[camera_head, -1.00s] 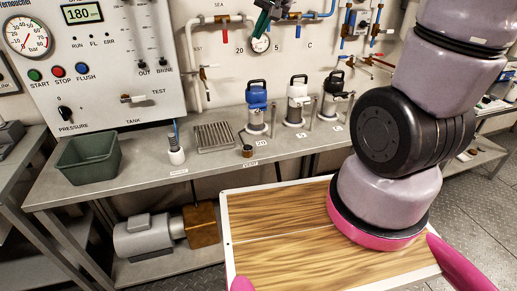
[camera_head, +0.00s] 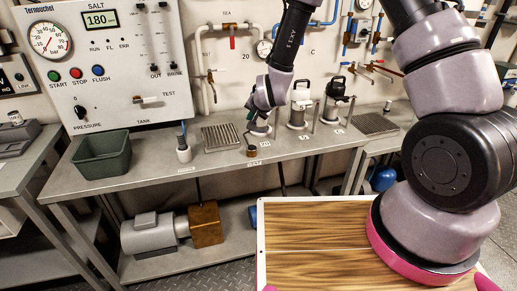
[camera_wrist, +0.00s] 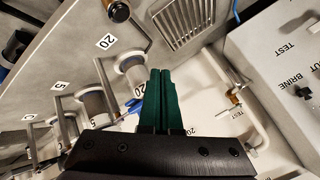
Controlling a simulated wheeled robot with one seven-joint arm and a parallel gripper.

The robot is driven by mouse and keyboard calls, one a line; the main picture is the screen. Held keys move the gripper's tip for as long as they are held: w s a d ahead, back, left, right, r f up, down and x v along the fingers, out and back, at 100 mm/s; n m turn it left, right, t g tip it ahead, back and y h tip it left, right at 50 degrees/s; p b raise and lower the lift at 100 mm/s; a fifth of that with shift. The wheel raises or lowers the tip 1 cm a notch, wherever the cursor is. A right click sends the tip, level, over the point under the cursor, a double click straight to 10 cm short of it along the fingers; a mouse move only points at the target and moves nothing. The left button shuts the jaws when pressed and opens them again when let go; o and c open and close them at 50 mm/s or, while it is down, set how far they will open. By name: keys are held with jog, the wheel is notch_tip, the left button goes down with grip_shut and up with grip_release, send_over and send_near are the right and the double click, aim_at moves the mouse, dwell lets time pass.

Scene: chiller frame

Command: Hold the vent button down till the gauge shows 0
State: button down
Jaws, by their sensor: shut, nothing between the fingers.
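My gripper (camera_head: 250,118) is at the left housing on the bench, the one by the label 20, and its arm hides most of the blue cap. In the wrist view, its green fingers (camera_wrist: 161,72) are pressed together and empty. The grey housing body (camera_wrist: 132,70) and a bit of blue cap (camera_wrist: 132,106) show just left of the fingers; I cannot tell whether they touch. No vent button can be made out. A small round gauge (camera_head: 264,48) is on the wall pipes above; its reading is too small to tell. A larger gauge (camera_head: 49,41) is on the control panel.
A white-capped housing (camera_head: 300,104) and a black-capped one (camera_head: 333,98) stand to the right.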

aim_at(252, 149)
jog(key=shift+f, duration=0.2)
jog(key=shift+f, duration=4.4)
jog(key=shift+f, duration=0.15)
jog(key=shift+f, duration=0.3)
jog(key=shift+s+f, duration=0.1)
jog(key=shift+f, duration=0.35)
dwell(0.8)
jog(key=shift+r, duration=0.1)
dwell(0.4)
jog(key=shift+r, duration=0.8)
